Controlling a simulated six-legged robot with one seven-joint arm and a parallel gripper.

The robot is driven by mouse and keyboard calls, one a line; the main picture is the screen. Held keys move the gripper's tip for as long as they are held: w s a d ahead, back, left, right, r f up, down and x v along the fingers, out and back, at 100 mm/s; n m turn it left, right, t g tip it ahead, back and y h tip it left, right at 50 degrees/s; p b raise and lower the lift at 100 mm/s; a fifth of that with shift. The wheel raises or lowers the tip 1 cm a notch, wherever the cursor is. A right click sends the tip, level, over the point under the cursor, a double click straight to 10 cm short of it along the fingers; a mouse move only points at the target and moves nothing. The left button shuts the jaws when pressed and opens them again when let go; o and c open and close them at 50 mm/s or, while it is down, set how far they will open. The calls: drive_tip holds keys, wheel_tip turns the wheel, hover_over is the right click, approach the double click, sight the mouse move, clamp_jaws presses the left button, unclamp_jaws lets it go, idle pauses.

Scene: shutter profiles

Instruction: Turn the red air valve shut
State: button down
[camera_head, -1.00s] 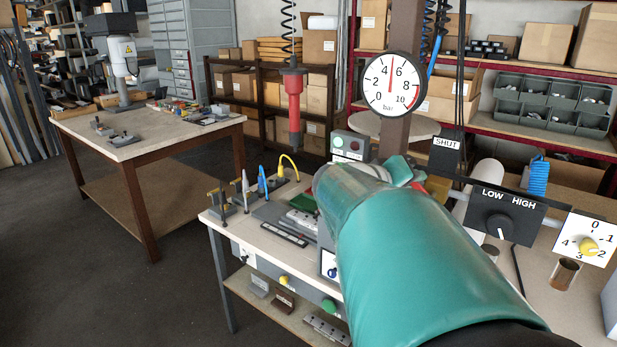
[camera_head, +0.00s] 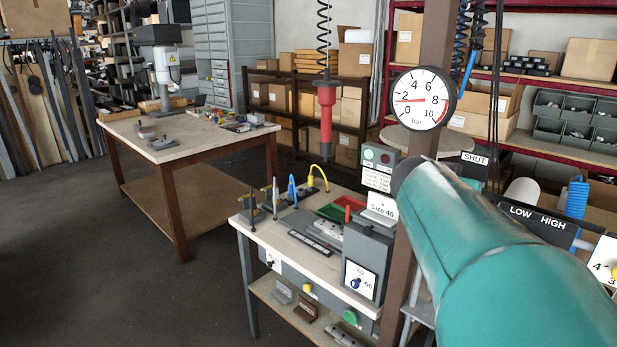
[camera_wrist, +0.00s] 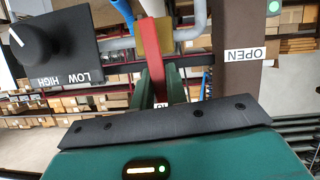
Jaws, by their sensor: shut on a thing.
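In the wrist view, the red valve lever (camera_wrist: 152,52) sits between the green fingers of my gripper (camera_wrist: 158,82), which is shut on it. The lever runs away from the gripper towards a brass-coloured body and a grey pipe. An "OPEN" label (camera_wrist: 245,54) is to the right of the lever. In the head view, my teal arm hides the lever and the fingers. The "SHUT" label (camera_head: 474,159) shows just above my arm. The round pressure gauge (camera_head: 422,98) on the brown post has its needle just below 2.
A black LOW/HIGH panel (camera_head: 537,222) is to the right, partly behind my arm; its knob shows in the wrist view (camera_wrist: 35,42). A bench (camera_head: 262,228) with fixtures stands at centre. A red tool (camera_head: 325,115) hangs above it. Open floor is at left.

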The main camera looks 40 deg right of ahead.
drive_tip(key=shift+s+m+t, duration=0.2)
drive_tip(key=shift+m+t, duration=0.1)
drive_tip(key=shift+m, duration=0.1)
idle(0.3)
drive_tip(key=c, duration=1.4)
unclamp_jaws()
drive_tip(key=shift+s, duration=0.1)
drive_tip(key=v, duration=1.3)
drive_tip(key=shift+a+r, duration=0.2)
drive_tip(key=shift+a, duration=0.15)
